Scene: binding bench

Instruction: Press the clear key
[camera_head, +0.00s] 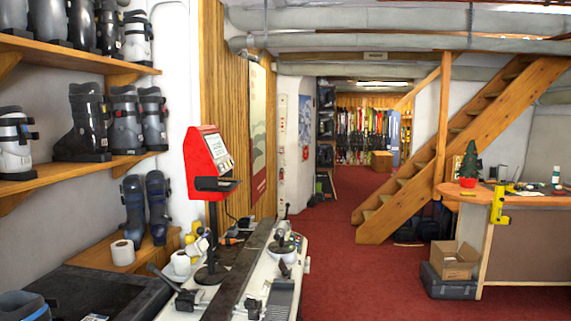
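A red terminal (199,169) stands on a dark post above the bench, left of the middle. Its light panel (213,150) faces right and is seen at a slant. A dark shelf (217,184) juts out below the panel. The clear key cannot be made out at this size. My gripper is not in view.
The bench (262,279) below the terminal carries clamps, tools and white rolls. Ski boots (86,123) fill wall shelves at left. A counter (530,201) with a small potted tree stands at right. Red carpet (335,250) is clear in the middle.

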